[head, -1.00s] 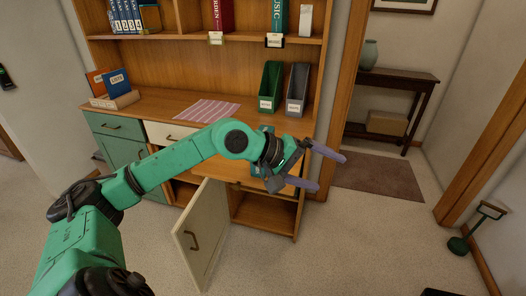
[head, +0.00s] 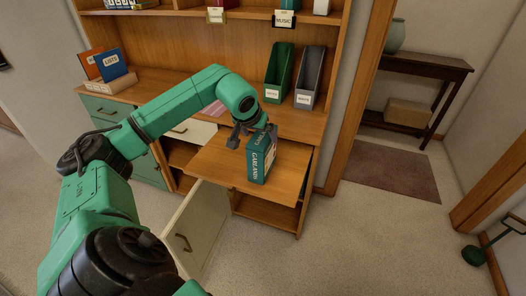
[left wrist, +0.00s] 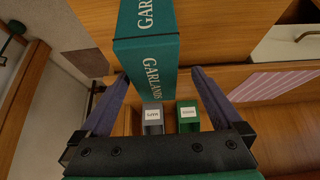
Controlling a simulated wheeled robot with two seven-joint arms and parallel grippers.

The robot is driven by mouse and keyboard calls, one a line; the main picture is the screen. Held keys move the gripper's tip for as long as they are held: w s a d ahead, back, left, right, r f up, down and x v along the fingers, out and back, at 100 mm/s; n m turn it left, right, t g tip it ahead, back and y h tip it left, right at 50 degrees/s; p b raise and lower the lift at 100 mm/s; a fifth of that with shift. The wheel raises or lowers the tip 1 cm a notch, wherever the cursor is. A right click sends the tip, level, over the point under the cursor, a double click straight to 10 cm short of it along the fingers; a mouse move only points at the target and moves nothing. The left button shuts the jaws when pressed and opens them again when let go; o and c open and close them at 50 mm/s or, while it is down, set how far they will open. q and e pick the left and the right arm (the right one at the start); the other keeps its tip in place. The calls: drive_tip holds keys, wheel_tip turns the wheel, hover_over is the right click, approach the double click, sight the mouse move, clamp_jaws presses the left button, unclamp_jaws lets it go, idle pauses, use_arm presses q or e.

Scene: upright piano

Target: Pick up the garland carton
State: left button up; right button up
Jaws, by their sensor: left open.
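The garland carton (head: 261,158) is a teal box with white "GARLANDS" lettering, standing upright on the pull-out wooden shelf of the cabinet. In the left wrist view the carton (left wrist: 147,70) runs from the top edge down to the space between the fingers. My left gripper (head: 252,131) is at the top of the carton, pointing down, with its fingers apart. In the left wrist view the gripper (left wrist: 160,76) has a finger on each side of the carton's near part. I see no clear contact. My right gripper is not in view.
A green file holder (head: 279,72) and a grey one (head: 309,78) stand on the counter behind. The pull-out shelf (head: 218,165) is bare left of the carton. A cream cabinet door (head: 197,232) hangs open below. Carpet lies clear in front.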

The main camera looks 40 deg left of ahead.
use_arm(q)
drive_tip(key=x, duration=0.4)
drive_tip(key=p+x, duration=0.1)
drive_tip(key=x, duration=0.1)
drive_tip(key=shift+d+f, duration=0.2)
drive_tip(key=shift+d, duration=0.15)
drive_tip(key=shift+r, duration=0.1)
drive_tip(key=c, duration=1)
clamp_jaws()
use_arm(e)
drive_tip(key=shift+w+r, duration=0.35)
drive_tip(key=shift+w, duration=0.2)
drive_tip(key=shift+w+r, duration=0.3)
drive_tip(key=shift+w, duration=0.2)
